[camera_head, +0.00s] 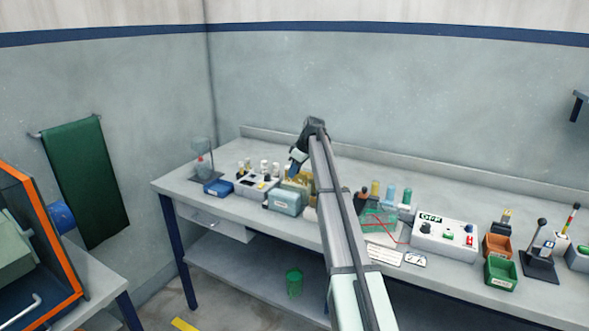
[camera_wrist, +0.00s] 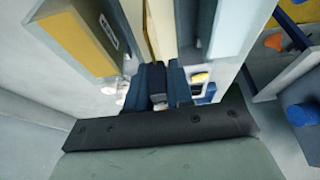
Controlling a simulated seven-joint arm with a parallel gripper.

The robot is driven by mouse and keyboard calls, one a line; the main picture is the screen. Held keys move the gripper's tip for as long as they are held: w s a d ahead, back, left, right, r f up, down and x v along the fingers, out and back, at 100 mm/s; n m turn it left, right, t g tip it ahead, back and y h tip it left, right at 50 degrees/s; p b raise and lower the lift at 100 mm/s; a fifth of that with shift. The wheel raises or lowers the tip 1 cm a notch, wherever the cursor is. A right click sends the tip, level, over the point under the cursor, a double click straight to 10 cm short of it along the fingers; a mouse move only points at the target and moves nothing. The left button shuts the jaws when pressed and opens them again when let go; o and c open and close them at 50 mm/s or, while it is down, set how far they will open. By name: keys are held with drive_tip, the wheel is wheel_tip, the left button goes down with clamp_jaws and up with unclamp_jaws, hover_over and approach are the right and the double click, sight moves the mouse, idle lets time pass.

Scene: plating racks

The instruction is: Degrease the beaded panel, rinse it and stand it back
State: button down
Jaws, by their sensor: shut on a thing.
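My gripper (camera_head: 297,158) is over the left part of the bench, pointing down at a yellowish tank (camera_head: 300,180) behind a pale blue tank (camera_head: 284,203). In the wrist view its dark fingers (camera_wrist: 158,84) are closed on a thin piece, mostly hidden between them. A narrow cream strip (camera_wrist: 160,28) shows just beyond the fingertips, between tank walls. I cannot make out beads on it, so I cannot tell for sure that it is the beaded panel. A tank with yellow contents (camera_wrist: 75,38) is at upper left of the wrist view.
Left of the tanks are a white holder (camera_head: 255,187) with several bottles, a blue tray (camera_head: 218,188) and a stand (camera_head: 203,168).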

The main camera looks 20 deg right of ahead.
sight(295, 178)
drive_tip(key=shift+f, duration=1.7)
drive_tip(key=shift+f, duration=0.1)
idle(3.7)
drive_tip(key=shift+r, duration=4.25)
